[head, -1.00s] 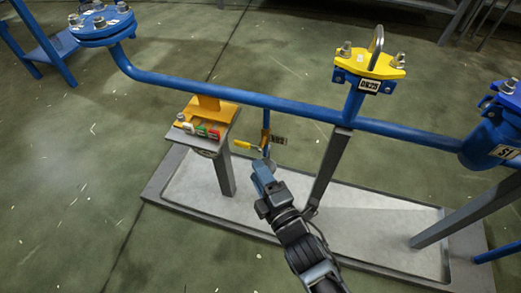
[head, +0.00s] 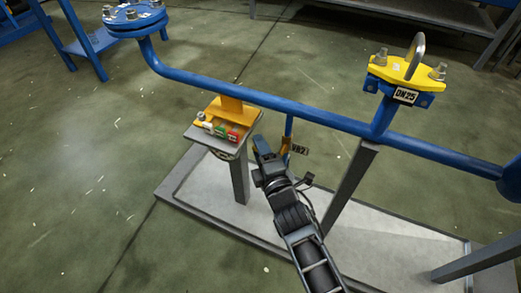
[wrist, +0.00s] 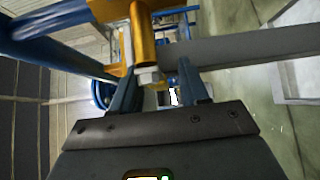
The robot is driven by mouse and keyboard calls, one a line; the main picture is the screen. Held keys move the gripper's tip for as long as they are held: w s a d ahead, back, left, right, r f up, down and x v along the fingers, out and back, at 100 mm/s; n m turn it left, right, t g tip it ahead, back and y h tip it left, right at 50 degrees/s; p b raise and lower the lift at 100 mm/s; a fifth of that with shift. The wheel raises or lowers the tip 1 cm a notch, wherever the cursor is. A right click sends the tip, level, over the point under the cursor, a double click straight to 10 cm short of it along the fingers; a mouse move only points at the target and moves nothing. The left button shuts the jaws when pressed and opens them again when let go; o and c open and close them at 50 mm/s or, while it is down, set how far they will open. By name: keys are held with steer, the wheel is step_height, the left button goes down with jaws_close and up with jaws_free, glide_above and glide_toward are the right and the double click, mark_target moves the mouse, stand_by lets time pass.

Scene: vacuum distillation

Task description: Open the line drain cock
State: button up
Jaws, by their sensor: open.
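The line drain cock (head: 285,147) hangs on a short blue drop pipe below the long blue pipe, with a dark label tag (head: 299,150) at its right. My gripper (head: 262,145) is at the cock's left side in the head view and covers its yellow handle there. In the wrist view, the orange-yellow cock body (wrist: 144,35) with a pale nut (wrist: 149,76) is close at the top, in front of the fingers. My gripper (wrist: 160,82) is open, one finger on each side of the nut. I cannot tell whether the fingers touch the cock.
A small stand (head: 209,140) with coloured tags and an orange bracket is close at the left. The blue pipe (head: 230,88) runs overhead. A grey post (head: 350,187) rises at the right. A yellow-topped flange (head: 407,72) stands higher up. A shallow tray (head: 180,203) lies below.

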jaws_close()
stand_by(0.4)
